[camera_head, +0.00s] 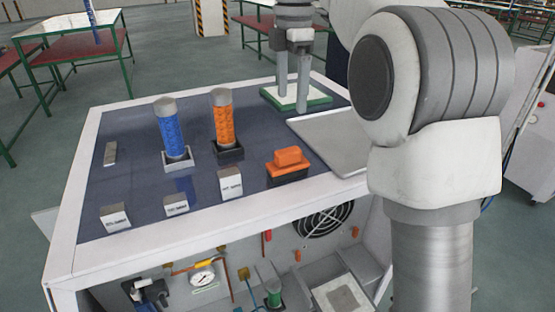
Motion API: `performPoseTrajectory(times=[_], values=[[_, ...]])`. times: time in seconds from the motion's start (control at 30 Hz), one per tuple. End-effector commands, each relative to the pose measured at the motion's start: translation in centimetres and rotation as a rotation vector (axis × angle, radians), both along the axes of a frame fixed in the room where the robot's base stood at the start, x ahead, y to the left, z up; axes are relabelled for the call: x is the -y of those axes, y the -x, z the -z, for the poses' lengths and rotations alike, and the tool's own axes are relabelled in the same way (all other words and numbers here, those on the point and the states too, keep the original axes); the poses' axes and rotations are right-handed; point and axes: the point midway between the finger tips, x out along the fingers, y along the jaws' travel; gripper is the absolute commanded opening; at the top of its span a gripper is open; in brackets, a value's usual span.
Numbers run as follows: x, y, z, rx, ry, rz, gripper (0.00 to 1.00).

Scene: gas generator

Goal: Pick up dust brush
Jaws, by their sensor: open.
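The likely dust brush (289,163) is an orange block with a raised grip and a dark underside. I cannot tell how high the fingertips are above the pad.
A blue cylinder (172,135) and an orange cylinder (224,125) stand upright in holders left of the brush. A grey panel (335,139) lies to its right. Several label blocks line the front. The white table rim (215,224) is raised. My arm covers the right side.

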Motion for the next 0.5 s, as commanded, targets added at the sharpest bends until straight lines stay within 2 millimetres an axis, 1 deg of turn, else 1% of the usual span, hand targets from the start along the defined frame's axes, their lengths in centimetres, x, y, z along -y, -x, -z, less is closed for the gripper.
performPoseTrajectory(times=[0.07, 0.17, 0.5], values=[[0.0, -0.1, 0.4, -0.003, 0.001, -0.007, 0.90], [-0.1, 0.0, 1.6, -0.005, 0.001, -0.008, 0.90], [-0.1, 0.1, 8.7, -0.005, 0.000, -0.007, 0.90]])
